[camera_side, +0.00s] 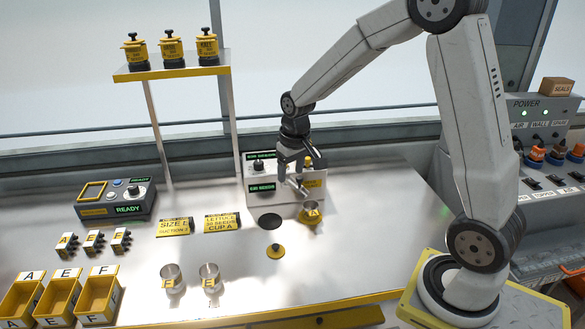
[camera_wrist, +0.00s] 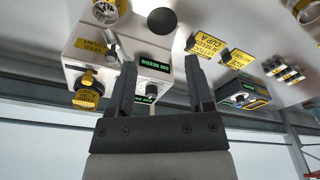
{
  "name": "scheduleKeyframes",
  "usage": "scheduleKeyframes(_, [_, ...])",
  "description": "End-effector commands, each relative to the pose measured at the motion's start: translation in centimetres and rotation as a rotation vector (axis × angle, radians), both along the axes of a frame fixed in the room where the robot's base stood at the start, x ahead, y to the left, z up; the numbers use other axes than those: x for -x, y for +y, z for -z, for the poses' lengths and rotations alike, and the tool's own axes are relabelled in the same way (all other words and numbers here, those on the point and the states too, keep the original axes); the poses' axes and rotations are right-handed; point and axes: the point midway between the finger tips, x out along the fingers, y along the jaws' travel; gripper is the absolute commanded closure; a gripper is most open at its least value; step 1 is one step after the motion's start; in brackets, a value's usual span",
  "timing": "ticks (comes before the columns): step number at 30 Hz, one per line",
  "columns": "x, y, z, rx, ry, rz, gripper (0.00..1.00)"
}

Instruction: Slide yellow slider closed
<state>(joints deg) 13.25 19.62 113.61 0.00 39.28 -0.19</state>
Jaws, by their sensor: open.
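A yellow part, which looks like the slider (camera_side: 316,181), is at the right end of the white seed box (camera_side: 262,200), partly behind my gripper in the side view. I cannot tell how far the slider is open. My gripper (camera_side: 300,167) is over the front of the box, pointing down. In the wrist view its jaws (camera_wrist: 160,70) are apart and empty, with a dark knob on the box between them.
A metal cup in a yellow holder (camera_side: 311,213) stands just in front of the box. Two metal cups (camera_side: 171,279) stand front left. A control box (camera_side: 117,199) is at left.

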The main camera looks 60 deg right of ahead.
Motion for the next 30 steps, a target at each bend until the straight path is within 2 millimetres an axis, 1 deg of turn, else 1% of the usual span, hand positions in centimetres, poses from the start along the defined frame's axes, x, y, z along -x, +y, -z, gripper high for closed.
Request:
scheduleKeyframes(1, [-1.0,-1.2,0.0,-0.002,0.008,0.022,0.34])
scheduleKeyframes(3, [-2.1,-2.8,-0.2,-0.005,0.019,0.048,0.34])
scheduleKeyframes(8, [-4.2,-6.6,-0.4,-0.013,0.045,0.110,0.34])
scheduleKeyframes(9, [-4.7,-7.6,-0.4,-0.016,0.052,0.126,0.34])
scheduleKeyframes(15, [-6.4,-12.5,-0.4,-0.029,0.084,0.202,0.34])
scheduleKeyframes(19, [-7.0,-15.5,-0.4,-0.037,0.101,0.245,0.34])
scheduleKeyframes(21, [-7.2,-16.8,-0.4,-0.041,0.108,0.263,0.34])
scheduleKeyframes(24, [-7.3,-18.1,-0.3,-0.046,0.117,0.283,0.34])
scheduleKeyframes(27, [-7.3,-18.7,-0.3,-0.048,0.122,0.293,0.34])
scheduleKeyframes(30, [-7.3,-19.0,-0.4,-0.049,0.122,0.297,0.34])
